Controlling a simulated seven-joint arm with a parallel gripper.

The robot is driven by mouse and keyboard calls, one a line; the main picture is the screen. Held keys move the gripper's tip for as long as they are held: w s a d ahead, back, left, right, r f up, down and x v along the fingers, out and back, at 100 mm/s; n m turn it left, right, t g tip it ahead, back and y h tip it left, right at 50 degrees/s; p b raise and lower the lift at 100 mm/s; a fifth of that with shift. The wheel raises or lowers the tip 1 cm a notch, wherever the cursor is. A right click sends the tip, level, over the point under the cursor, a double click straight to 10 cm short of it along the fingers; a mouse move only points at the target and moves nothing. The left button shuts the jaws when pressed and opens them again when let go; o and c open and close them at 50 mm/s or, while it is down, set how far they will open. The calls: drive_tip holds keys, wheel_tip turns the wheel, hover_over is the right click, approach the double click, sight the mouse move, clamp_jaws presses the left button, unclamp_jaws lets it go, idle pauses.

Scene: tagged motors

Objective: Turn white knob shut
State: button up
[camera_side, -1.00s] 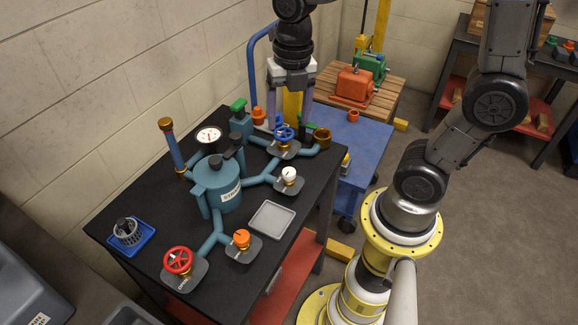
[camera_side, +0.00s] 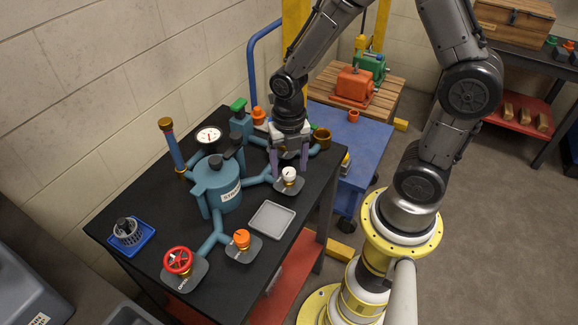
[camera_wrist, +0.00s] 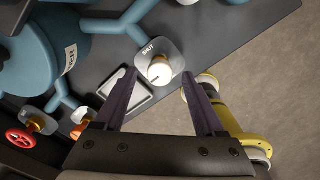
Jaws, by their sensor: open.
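The white knob (camera_side: 289,174) sits on a grey plate at the end of a blue-green pipe branch, near the table's right side. In the wrist view the white knob (camera_wrist: 160,73) shows beyond the fingertips, roughly between them, with a plate label that appears to read SHUT beside it. My gripper (camera_side: 289,172) is open, pointing down above and just behind the knob. In the wrist view my gripper (camera_wrist: 160,88) has its two dark fingers spread wide with nothing between them. I cannot tell whether a finger touches the knob.
The strainer body (camera_side: 217,187) stands left of the knob. An orange knob (camera_side: 241,239) and a red handwheel (camera_side: 178,262) are toward the front. A grey tray (camera_side: 271,219) lies just in front of the white knob. My arm hides the blue handwheel.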

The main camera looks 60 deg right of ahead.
drive_tip(key=shift+f, duration=0.5)
clamp_jaws()
